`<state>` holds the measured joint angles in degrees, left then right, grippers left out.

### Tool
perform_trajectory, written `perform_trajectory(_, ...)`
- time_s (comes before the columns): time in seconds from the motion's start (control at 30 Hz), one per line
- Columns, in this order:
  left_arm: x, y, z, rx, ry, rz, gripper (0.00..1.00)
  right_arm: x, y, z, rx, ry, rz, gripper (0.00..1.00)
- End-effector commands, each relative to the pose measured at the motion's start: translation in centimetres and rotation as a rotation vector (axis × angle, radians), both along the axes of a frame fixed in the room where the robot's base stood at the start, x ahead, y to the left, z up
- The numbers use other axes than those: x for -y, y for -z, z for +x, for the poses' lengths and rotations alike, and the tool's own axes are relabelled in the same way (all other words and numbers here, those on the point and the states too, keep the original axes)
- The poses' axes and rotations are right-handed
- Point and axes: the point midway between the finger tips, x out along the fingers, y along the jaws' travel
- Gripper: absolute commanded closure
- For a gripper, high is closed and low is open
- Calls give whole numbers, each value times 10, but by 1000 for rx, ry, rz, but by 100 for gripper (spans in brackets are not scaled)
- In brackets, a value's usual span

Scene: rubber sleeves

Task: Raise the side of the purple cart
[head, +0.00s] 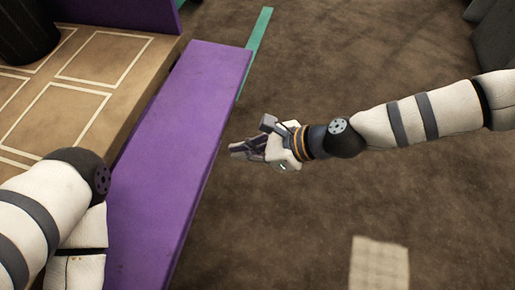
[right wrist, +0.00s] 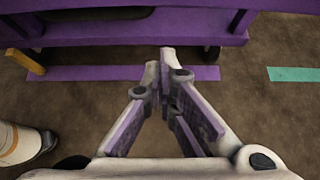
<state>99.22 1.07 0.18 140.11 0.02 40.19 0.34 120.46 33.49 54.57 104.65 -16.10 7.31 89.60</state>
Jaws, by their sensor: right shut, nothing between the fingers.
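The purple cart (head: 132,8) stands at the left of the head view, with a tan bed. Its long purple side (head: 190,115) lies folded outward and down along the bed's right edge. In the right wrist view a purple edge of the cart (right wrist: 130,38) crosses the top. My right gripper (head: 237,150) is shut and empty, just right of the side's outer edge, with fingers pointing toward it. In the right wrist view the fingers (right wrist: 168,60) come together, tips close to the purple edge. My left arm comes in at the lower left; its gripper is not seen.
The bed (head: 75,75) has pale outlined rectangles, with a dark round object (head: 25,30) at its far left. A dark wheel (right wrist: 208,52) sits under the cart.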

Motion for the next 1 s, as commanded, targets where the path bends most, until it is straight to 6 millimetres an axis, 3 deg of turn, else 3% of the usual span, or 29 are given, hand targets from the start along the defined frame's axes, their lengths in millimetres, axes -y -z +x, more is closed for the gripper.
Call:
perform_trajectory(0.13, 1, 10, -3, -16, 1, -1, 57, -25, 23, 6, -4, -2, 0, 100)
perform_trajectory(0.2, 0, 3, -1, -5, 1, -1, 57, -22, -1, 8, 5, -1, 1, 100)
perform_trajectory(0.33, 0, -1, 0, 0, 0, 0, 57, -21, -18, 7, 4, -1, 0, 100)
perform_trajectory(0.83, 0, -2, 1, 4, -1, 1, 57, -20, -24, 6, 0, -1, -3, 100)
perform_trajectory(1.0, -1, -15, 5, 23, -1, 2, 57, -23, -37, 6, -6, -1, -35, 100)
